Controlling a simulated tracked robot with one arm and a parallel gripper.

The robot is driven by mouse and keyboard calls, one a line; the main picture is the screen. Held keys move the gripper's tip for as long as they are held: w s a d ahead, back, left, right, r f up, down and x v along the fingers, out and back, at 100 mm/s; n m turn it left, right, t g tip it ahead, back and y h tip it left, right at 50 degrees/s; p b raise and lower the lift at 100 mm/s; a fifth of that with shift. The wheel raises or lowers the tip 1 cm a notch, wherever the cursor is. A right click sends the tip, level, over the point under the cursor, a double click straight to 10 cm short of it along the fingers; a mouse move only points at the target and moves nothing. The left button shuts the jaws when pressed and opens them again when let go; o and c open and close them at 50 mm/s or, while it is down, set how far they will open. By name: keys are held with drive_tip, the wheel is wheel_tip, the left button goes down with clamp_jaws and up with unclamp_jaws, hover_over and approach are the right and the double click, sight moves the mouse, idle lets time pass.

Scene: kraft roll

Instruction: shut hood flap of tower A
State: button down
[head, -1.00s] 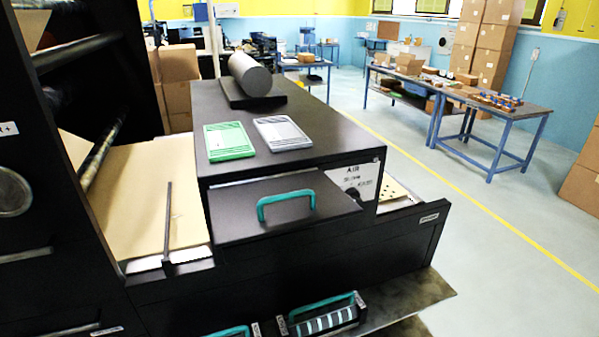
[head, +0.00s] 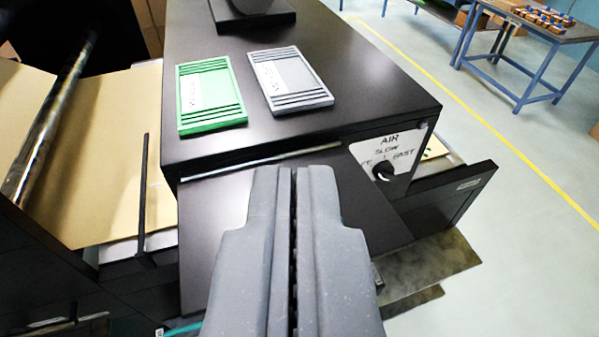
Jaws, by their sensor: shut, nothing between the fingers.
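The hood flap (head: 215,225) is a flat black panel at the front of the black hood (head: 290,80). It slopes outward from a thin bright rod (head: 255,163) along the hood's front edge, so it stands open. My gripper (head: 292,178) is in front of and over the flap, with its two grey fingers shut together and empty. It hides the middle of the flap and its teal handle. I cannot tell whether the fingertips touch the flap. No tower letter shows.
A green card block (head: 210,95) and a grey one (head: 290,80) lie on the hood. An air dial (head: 384,171) and open drawer (head: 445,200) are to the right. A roller (head: 50,125) and kraft sheet (head: 110,150) are at left.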

drive_tip(key=shift+w+r, duration=0.1)
drive_tip(key=w+d+f+n+g+y+p, duration=0.15)
drive_tip(key=w+f+n+g+p, duration=0.25)
drive_tip(key=w+g+p, duration=0.6)
drive_tip(key=p+x, duration=0.1)
drive_tip(key=x, duration=0.2)
drive_tip(key=s+p+x, duration=0.1)
drive_tip(key=x, duration=0.3)
drive_tip(key=s+f+p+x, duration=0.1)
drive_tip(key=x, duration=0.3)
drive_tip(key=shift+s+f, duration=0.1)
drive_tip(key=shift+s, duration=0.05)
drive_tip(key=shift+s+f, duration=0.2)
drive_tip(key=shift+f, duration=0.8)
drive_tip(key=shift+d+f, duration=0.1)
